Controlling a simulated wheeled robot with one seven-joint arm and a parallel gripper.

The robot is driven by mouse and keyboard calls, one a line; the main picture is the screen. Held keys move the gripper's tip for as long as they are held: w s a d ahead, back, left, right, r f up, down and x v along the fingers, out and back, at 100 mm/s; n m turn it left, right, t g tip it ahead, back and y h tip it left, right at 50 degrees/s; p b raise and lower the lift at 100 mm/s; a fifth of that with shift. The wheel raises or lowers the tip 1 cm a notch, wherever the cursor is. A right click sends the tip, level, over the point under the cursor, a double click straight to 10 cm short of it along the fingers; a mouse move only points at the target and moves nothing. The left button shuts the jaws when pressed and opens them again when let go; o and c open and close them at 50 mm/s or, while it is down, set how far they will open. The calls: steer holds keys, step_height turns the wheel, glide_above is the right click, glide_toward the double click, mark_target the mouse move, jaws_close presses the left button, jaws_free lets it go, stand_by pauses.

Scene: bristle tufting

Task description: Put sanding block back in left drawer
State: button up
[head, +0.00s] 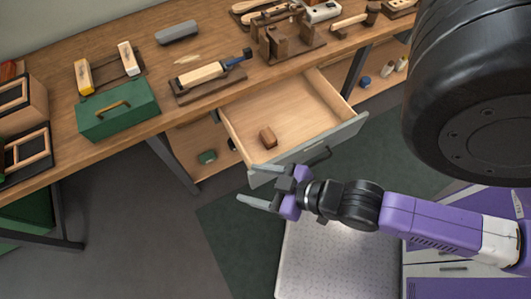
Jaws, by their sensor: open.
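An open drawer (308,112) sticks out from under the wooden bench. A small brown block (268,138) lies inside it, near the left front part of its floor; it looks like the sanding block, though I cannot be sure. A grey block with rounded ends (177,32) lies on the bench top towards the back. My gripper (246,184) is open and empty, with its fingers pointing left. In the picture it is just below the left end of the drawer's grey front, apart from the brown block.
The workbench (195,115) carries a green toolbox (118,108), a wooden plane-like tool on a board (205,75) and several other tools. A lower shelf holds a small green item (207,156). A large black rounded body fills the upper right.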

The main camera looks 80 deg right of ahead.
steer(key=s+a+r+n+t+y, duration=0.2)
steer(key=s+a+r+t, duration=0.1)
steer(key=r, duration=0.7)
steer(key=shift+a+r, duration=0.15)
steer(key=shift+a, duration=0.35)
steer(key=shift+s, duration=0.1)
stand_by(0.3)
